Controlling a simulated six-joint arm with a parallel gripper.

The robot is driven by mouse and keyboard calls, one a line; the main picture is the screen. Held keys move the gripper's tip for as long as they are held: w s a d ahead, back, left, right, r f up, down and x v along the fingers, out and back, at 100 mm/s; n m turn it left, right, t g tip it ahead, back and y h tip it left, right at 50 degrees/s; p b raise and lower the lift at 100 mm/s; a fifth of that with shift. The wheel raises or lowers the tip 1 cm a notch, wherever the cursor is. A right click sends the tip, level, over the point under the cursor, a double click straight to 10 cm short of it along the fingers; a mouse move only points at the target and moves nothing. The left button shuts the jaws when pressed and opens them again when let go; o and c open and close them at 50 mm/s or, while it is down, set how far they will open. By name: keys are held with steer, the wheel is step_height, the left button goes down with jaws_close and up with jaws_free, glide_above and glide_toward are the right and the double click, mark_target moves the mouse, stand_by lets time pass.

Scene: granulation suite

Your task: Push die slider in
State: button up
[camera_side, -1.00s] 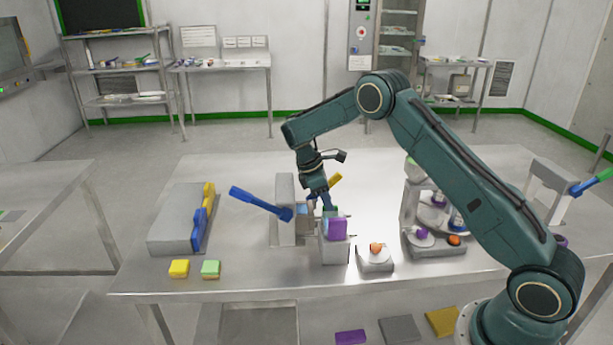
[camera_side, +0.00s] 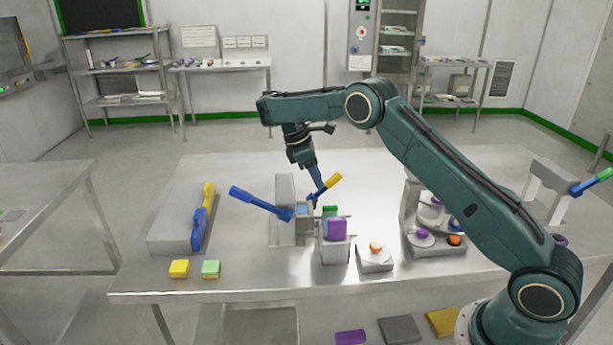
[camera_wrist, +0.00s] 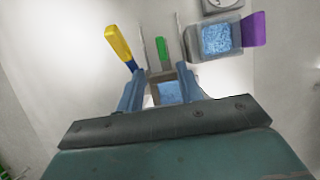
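The press stands mid-table with a grey upright (camera_side: 285,190) and a blue lever (camera_side: 258,202) reaching up to the left. A grey block with a green tab (camera_side: 330,210), seemingly the die slider, sits at the press's right side; the tab also shows in the wrist view (camera_wrist: 162,50). Blue granules (camera_wrist: 170,92) fill a square recess below the tab. My gripper (camera_side: 313,190) is above the press, pointing down. In the wrist view its two blue fingers (camera_wrist: 160,88) are apart, with the recess showing between them and nothing held.
A yellow-handled blue lever (camera_side: 331,182) stands close to my fingers. In front, a grey box has a purple flap (camera_side: 337,229). Yellow (camera_side: 179,268) and green blocks lie front left.

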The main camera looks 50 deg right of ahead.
steer(key=shift+a+r, duration=0.2)
steer(key=shift+r, duration=0.05)
stand_by(0.3)
